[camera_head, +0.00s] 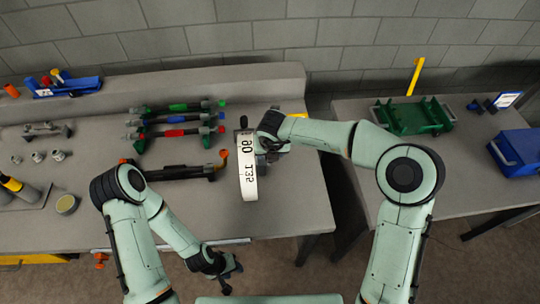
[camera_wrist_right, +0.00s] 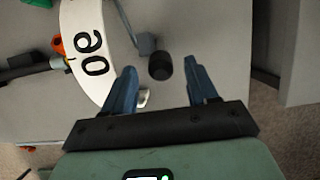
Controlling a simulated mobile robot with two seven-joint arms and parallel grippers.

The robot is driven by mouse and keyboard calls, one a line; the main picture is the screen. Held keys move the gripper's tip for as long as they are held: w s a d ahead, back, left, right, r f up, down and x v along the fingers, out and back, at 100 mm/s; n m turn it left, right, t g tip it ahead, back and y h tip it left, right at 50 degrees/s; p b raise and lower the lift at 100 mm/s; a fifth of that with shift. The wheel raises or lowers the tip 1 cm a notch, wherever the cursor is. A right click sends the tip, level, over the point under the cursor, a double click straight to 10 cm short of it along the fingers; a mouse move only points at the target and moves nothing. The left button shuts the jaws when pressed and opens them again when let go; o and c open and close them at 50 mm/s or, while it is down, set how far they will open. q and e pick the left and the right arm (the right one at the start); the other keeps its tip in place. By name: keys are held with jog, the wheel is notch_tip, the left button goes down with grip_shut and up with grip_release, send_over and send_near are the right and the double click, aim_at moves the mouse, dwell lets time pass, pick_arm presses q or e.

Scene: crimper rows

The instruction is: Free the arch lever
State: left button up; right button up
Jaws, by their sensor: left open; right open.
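A white curved arch scale (camera_head: 247,172) with black numerals stands near the right end of the left bench; part of it shows at the upper left in the right wrist view (camera_wrist_right: 88,48). Beside it, in the wrist view, is a grey lever arm (camera_wrist_right: 145,42) with a black knob (camera_wrist_right: 160,66). My right gripper (camera_wrist_right: 161,72) is open, its blue fingers on either side of the knob, with visible gaps. In the head view my right gripper (camera_head: 268,148) hides much of the lever. My left gripper (camera_head: 228,279) is open and empty, low in front of the bench edge.
Crimper-like tools with green, red and blue parts (camera_head: 178,120) lie in rows left of the arch. An orange-ended black tool (camera_head: 180,171) lies close to it. A green tray (camera_head: 413,117) and blue box (camera_head: 518,152) are on the right bench, across a gap.

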jog(key=v, duration=0.6)
jog(key=shift+r, duration=0.4)
jog(key=shift+f, duration=0.1)
